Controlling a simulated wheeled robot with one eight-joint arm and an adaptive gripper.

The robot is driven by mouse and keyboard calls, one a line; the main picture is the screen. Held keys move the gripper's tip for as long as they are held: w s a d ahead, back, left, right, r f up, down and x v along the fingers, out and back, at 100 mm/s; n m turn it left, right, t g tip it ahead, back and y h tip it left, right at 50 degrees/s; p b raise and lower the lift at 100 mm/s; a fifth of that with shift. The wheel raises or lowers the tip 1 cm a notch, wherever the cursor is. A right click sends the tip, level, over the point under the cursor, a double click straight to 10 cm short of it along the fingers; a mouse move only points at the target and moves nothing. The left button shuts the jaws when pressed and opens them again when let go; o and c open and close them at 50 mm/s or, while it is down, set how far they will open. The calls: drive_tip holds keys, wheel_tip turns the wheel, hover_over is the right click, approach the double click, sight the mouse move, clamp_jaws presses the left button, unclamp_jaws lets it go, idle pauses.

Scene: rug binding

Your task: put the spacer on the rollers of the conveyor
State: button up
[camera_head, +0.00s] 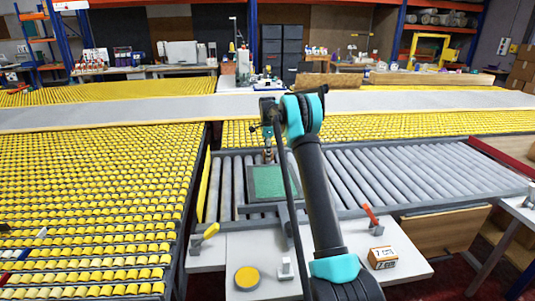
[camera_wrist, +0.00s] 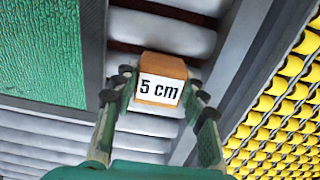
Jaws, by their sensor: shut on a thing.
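The spacer (camera_wrist: 160,82) is a small orange-brown block with a white label reading "5 cm". My gripper (camera_wrist: 162,90) is shut on it, one finger at each side, in the wrist view. In the head view my gripper (camera_head: 268,150) hangs over the conveyor, near its far edge, and the spacer there is small and partly hidden. Grey conveyor rollers (camera_head: 385,170) lie beneath; they also show behind the spacer in the wrist view (camera_wrist: 160,32). I cannot tell whether the spacer touches the rollers.
A green panel with a grey frame (camera_head: 267,181) lies on the rollers beside my gripper. Free rollers stretch to the right. A front worktop (camera_head: 330,265) carries a labelled box (camera_head: 382,257) and a yellow disc (camera_head: 247,278). Yellow roller beds (camera_head: 90,190) lie left and behind.

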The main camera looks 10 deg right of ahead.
drive_tip(key=shift+f, duration=0.1)
drive_tip(key=o, duration=1.3)
drive_tip(key=shift+c, duration=0.2)
wheel_tip(320, 180, up, 12)
drive_tip(key=shift+r, duration=0.2)
